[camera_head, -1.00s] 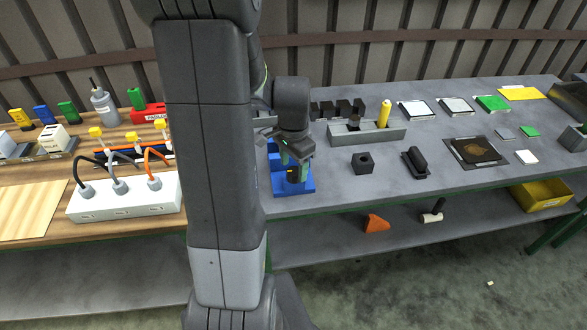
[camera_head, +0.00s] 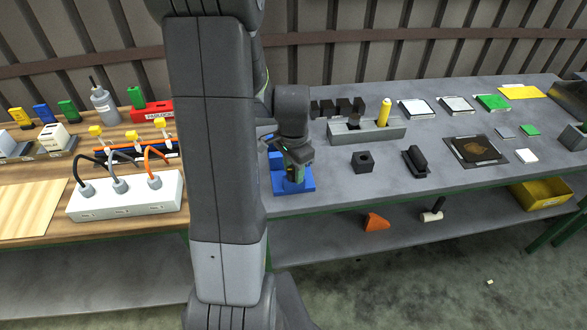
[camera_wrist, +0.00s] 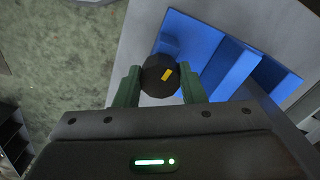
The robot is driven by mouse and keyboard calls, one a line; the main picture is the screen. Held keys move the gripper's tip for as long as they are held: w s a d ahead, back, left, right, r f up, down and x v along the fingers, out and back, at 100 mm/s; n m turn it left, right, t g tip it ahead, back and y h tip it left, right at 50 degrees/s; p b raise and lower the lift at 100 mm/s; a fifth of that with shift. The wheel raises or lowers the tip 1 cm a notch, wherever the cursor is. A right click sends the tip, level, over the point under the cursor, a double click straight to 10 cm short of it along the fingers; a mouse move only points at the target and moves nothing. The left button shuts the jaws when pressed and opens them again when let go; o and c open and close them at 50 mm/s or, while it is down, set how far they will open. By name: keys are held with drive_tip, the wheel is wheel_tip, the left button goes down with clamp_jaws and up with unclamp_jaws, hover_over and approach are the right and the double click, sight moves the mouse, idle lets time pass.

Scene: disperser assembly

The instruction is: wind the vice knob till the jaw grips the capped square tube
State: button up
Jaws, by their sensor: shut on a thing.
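The blue vice (camera_head: 307,184) stands near the front edge of the grey bench, partly hidden by my arm in the head view. It also shows in the wrist view (camera_wrist: 203,42), with blue upright walls on a blue base. Its round black knob (camera_wrist: 154,82) carries a yellow mark near the right side. My gripper (camera_wrist: 159,78) has one green finger on each side of the knob and is shut on it. In the head view my gripper (camera_head: 295,176) points down at the vice. I cannot make out the capped square tube in the vice.
A grey tray (camera_head: 345,137) with a yellow bottle (camera_head: 384,113) stands behind and right of the vice. A black block with a hole (camera_head: 362,161) is to the right. A white socket box (camera_head: 125,198) lies left on the wooden bench.

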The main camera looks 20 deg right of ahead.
drive_tip(key=shift+m, duration=0.4)
drive_tip(key=o, duration=1)
drive_tip(key=shift+r, duration=0.1)
wheel_tip(320, 180, up, 14)
drive_tip(key=shift+f+b, duration=0.2)
drive_tip(key=shift+b, duration=0.2)
